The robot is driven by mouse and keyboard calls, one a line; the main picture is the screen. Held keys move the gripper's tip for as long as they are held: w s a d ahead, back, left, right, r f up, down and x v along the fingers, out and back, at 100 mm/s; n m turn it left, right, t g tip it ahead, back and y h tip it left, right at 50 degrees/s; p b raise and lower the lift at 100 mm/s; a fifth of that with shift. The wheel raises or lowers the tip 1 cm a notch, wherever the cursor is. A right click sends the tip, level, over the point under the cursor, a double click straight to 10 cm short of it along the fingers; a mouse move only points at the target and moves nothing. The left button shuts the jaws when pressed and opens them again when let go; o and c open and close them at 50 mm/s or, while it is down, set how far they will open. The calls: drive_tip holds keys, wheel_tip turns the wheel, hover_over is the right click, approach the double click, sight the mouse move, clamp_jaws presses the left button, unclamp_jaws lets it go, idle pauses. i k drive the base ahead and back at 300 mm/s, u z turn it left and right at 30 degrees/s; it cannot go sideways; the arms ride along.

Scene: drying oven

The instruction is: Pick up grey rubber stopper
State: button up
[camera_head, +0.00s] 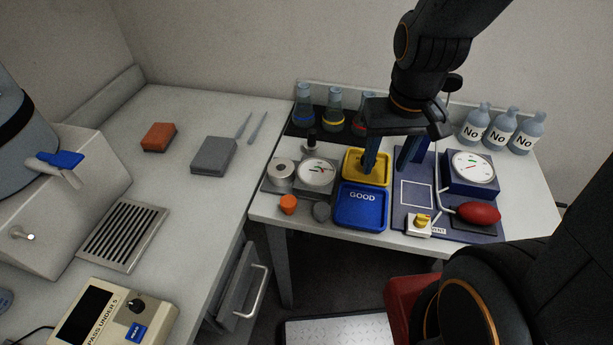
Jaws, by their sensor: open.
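The grey rubber stopper (321,211) is a small dark grey piece at the front left edge of the small white table. It stands just right of an orange stopper (288,204) and left of the blue GOOD tray (362,221). My gripper (385,169) points down with its two blue fingers apart and nothing seen between them. It is over the yellow tray (381,157) and the left edge of the dark blue board, to the right of and behind the grey stopper. Its exact height above the table cannot be told.
A round dial gauge (316,173) and a metal disc (281,174) stand behind the stoppers. Flasks (334,105) line the back. A gauge box (470,172), a red bulb (479,213) and "No" bottles (501,132) are at right. A drawer handle (255,291) juts out below left.

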sight(322, 211)
drive_tip(key=z, duration=0.45)
drive_tip(key=k, duration=1.2)
drive_tip(key=u, duration=1.05)
drive_tip(key=i, duration=0.5)
drive_tip(key=z, duration=0.05)
